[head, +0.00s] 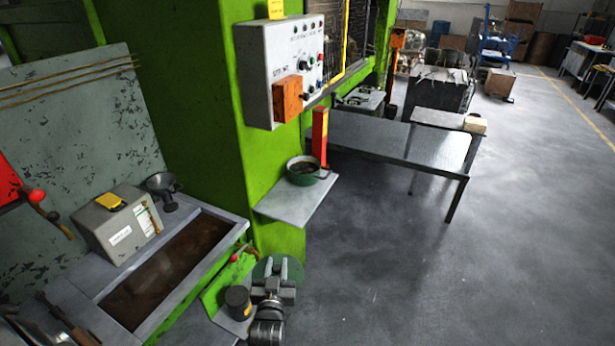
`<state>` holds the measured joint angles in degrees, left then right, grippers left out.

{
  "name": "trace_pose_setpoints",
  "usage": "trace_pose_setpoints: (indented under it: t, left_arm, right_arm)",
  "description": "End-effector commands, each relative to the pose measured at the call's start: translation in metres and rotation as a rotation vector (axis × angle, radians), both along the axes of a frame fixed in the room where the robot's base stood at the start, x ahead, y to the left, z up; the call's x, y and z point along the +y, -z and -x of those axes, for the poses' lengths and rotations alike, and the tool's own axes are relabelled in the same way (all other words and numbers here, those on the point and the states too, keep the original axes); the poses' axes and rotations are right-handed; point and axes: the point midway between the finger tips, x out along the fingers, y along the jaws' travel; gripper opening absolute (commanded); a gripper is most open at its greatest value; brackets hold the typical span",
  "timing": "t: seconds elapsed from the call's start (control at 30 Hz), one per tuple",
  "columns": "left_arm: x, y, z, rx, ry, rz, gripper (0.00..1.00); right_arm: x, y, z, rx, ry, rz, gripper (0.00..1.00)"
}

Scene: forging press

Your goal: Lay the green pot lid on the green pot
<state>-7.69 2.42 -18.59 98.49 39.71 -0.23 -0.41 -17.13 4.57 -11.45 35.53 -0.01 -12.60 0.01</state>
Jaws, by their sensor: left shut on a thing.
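The green pot (303,171) stands upright and uncovered on a small grey shelf (290,206) at the green press column; its inside looks dark. The green pot lid (296,269) is a round disc low in the middle of the head view. My left gripper (276,268) is shut on the lid and hides part of it. The lid is apart from the pot, below it and a little left in the picture. My right gripper is not in view.
A red-orange post (320,136) stands right behind the pot. A control box (290,70) juts from the column above the shelf. A black cylinder (237,302) sits just left of my left gripper, near a trough (165,275). Open floor (400,260) lies to the right.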

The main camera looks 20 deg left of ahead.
Motion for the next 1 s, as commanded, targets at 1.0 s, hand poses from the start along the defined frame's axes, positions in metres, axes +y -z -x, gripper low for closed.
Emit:
trace_pose_setpoints:
  t: [1.0]
  left_arm:
    - [-0.193,-0.073,0.097,-0.001,0.301,-0.01,0.0]
  right_arm:
    - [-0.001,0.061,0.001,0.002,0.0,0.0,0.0]
